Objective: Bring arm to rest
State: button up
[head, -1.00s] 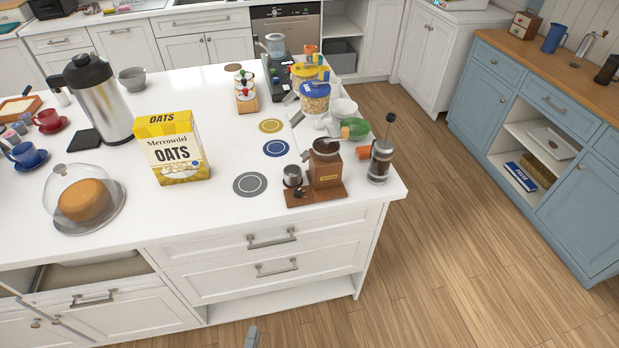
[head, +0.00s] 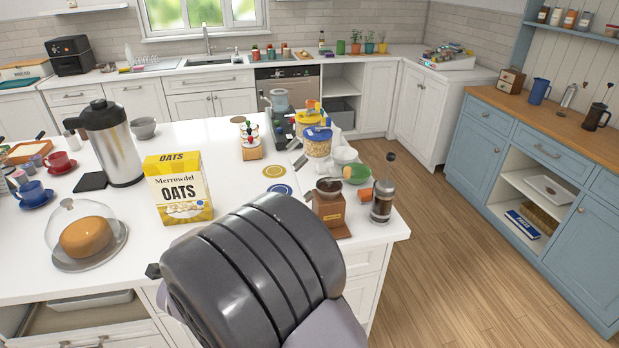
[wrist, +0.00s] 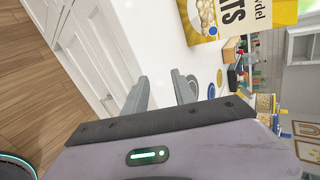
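My arm (head: 255,270) shows as a large dark grey ribbed link over the front of the white island in the head view. It hides part of the countertop edge and the drawers. My gripper (wrist: 162,90) shows in the wrist view with its two grey fingers apart and nothing between them. It is beside the island, with the white cabinet fronts (wrist: 85,50) to its left and the countertop (wrist: 155,45) beyond. In the head view I cannot make out the fingers clearly.
Wooden floor (head: 450,260) is open between the island and the blue cabinets (head: 545,180).

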jog(key=s+d+r+n+g+y+b, duration=0.15)
jog(key=d+r+n, duration=0.35)
jog(key=d+r, duration=0.8)
jog(key=s+d+f+n+g+h+b, duration=0.1)
jog(key=s+d+n, duration=0.6)
jog(key=s+d, duration=1.5)
jog(key=s+g+h+b, duration=0.1)
jog(key=s+b, duration=0.1)
jog(key=s, duration=0.1)
jog(key=shift+f+g, duration=0.15)
jog(key=shift+g, duration=0.2)
jog(key=shift+d, duration=0.1)
